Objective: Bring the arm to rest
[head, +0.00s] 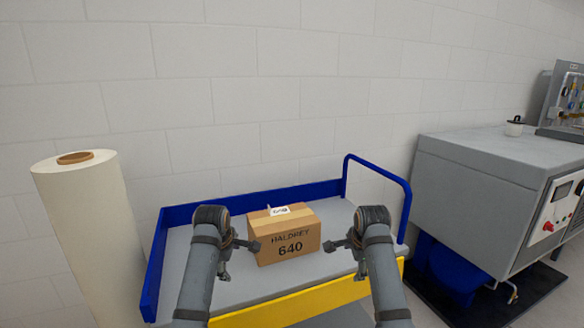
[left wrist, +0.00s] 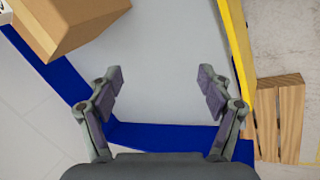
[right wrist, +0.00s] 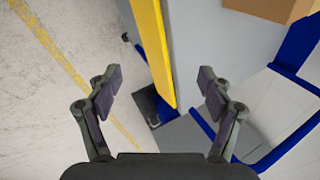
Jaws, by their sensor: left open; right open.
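My left gripper (head: 240,246) is open and empty, to the left of a cardboard box (head: 285,236) marked HALDREY 640. In the left wrist view its fingers (left wrist: 160,92) are spread over the grey cart bed, with the box (left wrist: 65,22) at the upper left. My right gripper (head: 341,249) is open and empty, to the right of the box. In the right wrist view its fingers (right wrist: 160,92) are spread above the cart's yellow edge, with the box (right wrist: 262,8) at the top right. In the head view both grippers look apart from the box.
The box sits on a blue cart (head: 187,252) with a yellow front edge (head: 300,302) and a blue handle (head: 377,172). A large pale roll (head: 92,235) stands at left. A grey machine (head: 485,185) stands at right. A wooden pallet (left wrist: 279,115) shows in the left wrist view.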

